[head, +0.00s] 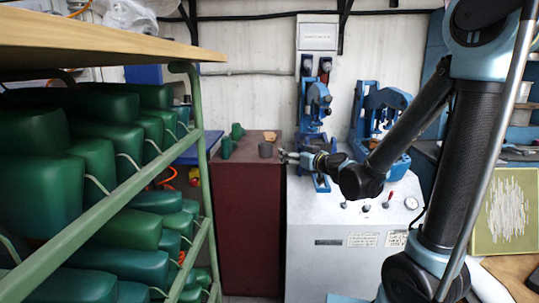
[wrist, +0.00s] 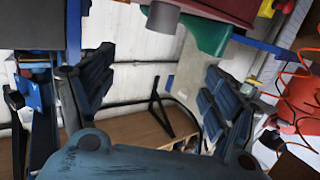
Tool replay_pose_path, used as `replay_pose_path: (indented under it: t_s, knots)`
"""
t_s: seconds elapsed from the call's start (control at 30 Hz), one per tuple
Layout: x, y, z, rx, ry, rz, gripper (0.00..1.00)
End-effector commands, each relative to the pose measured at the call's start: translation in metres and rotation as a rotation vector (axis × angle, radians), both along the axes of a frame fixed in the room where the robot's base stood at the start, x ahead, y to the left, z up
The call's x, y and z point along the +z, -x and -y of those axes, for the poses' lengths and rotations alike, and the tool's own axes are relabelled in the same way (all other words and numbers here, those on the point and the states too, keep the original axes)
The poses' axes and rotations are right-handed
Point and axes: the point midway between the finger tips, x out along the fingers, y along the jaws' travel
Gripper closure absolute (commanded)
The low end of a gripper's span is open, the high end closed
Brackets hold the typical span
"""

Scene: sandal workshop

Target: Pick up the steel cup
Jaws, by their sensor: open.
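The steel cup (head: 266,150) is a small grey cup upright on top of the dark red cabinet (head: 243,215), near its right side. In the wrist view the scene is upside down, and the cup (wrist: 162,18) shows at the top edge, between the lines of the two fingers and beyond their tips. My gripper (head: 286,156) reaches in from the right, just right of the cup and apart from it. In the wrist view its fingers (wrist: 158,70) are spread wide with nothing between them.
A grey machine (head: 345,250) with blue presses stands right of the cabinet. A green-framed rack (head: 120,240) of green lasts fills the left.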

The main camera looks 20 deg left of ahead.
Motion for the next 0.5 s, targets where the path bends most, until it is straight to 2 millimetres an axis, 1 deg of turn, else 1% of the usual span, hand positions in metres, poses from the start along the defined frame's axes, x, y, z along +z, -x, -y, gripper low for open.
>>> replay_pose_path:
  t_s: [0.03, 0.2, 0.33, 0.5]
  knots:
    - [-0.001, -0.004, -0.011, -0.011, -0.017, 0.019, 0.19]
    - [-0.010, -0.015, -0.035, -0.073, -0.056, 0.066, 0.19]
    - [-0.024, -0.021, -0.047, -0.121, -0.060, 0.072, 0.19]
    - [-0.038, -0.023, -0.055, -0.160, -0.060, 0.074, 0.19]
